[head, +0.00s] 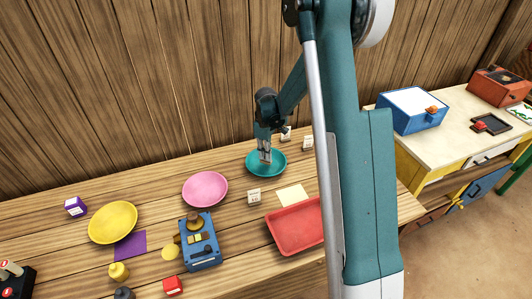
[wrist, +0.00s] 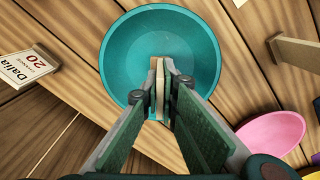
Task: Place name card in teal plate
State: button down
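My gripper (head: 265,155) is over the teal plate (head: 279,167) on the wooden table. In the wrist view, the gripper (wrist: 161,78) is shut on a thin tan card (wrist: 159,92), seen edge-on, so its printed face is hidden. The card is over the inside of the teal plate (wrist: 125,55); I cannot tell whether it touches the plate. Other small white cards stand near the plate: one in front (head: 254,196), one to the right (head: 307,143) and one behind (head: 286,133). A card reading "Dalia 20" (wrist: 30,66) shows at the left in the wrist view.
A pink plate (head: 205,188) and a yellow plate (head: 113,222) lie to the left. My arm hides the table's right part. Bare wood surrounds the teal plate.

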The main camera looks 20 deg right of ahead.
jog(key=shift+f, duration=0.55)
jog(key=c, duration=2.6)
grip_release()
jog(key=shift+o, duration=0.2)
jog(key=shift+r+p, duration=1.05)
jog(key=shift+r, duration=2.45)
jog(key=shift+s+r, duration=0.1)
